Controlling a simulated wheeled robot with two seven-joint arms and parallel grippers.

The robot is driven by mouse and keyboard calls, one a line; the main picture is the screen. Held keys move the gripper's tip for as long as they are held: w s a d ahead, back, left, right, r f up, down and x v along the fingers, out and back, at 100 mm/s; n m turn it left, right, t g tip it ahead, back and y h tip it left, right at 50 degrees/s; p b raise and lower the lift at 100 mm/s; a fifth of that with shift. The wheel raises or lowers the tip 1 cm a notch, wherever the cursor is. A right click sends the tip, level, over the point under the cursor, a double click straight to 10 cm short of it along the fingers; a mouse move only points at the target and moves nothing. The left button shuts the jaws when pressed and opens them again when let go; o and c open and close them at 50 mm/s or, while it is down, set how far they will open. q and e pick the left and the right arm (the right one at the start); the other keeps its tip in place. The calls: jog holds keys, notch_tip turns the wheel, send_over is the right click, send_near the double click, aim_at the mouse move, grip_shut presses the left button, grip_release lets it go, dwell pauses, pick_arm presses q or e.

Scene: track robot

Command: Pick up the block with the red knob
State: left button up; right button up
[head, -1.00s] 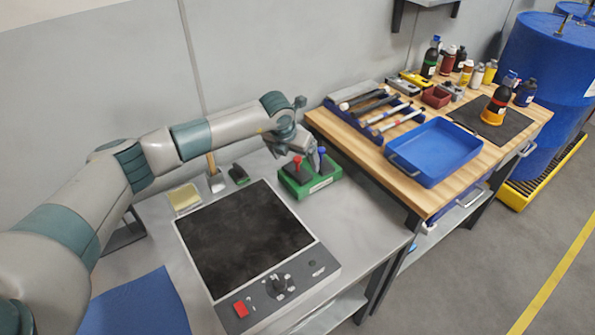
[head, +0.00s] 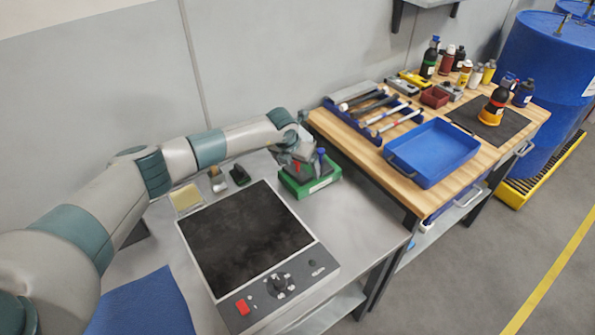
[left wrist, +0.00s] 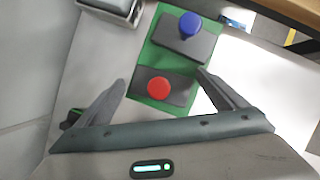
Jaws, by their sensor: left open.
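The dark block with the red knob (left wrist: 158,88) sits in a green holder (left wrist: 154,57), seen from above in the left wrist view. A second dark block with a blue knob (left wrist: 190,23) sits beside it in the same holder. My left gripper (left wrist: 161,78) is open, its fingers on either side of the red-knob block; I cannot tell whether they touch it. In the head view the left gripper (head: 300,158) is over the green holder (head: 311,187) and mostly hides the red-knob block. The blue knob (head: 320,153) shows just right of it. My right gripper is not in view.
A black-topped device (head: 245,235) with a red switch stands in front of the holder on the grey table. A small dark brush-like item (head: 239,176) and a yellow pad (head: 187,198) lie left. A wooden bench (head: 410,190) with a blue tray (head: 432,150) stands to the right.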

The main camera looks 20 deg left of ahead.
pick_arm(q)
jog(key=shift+c, duration=0.3)
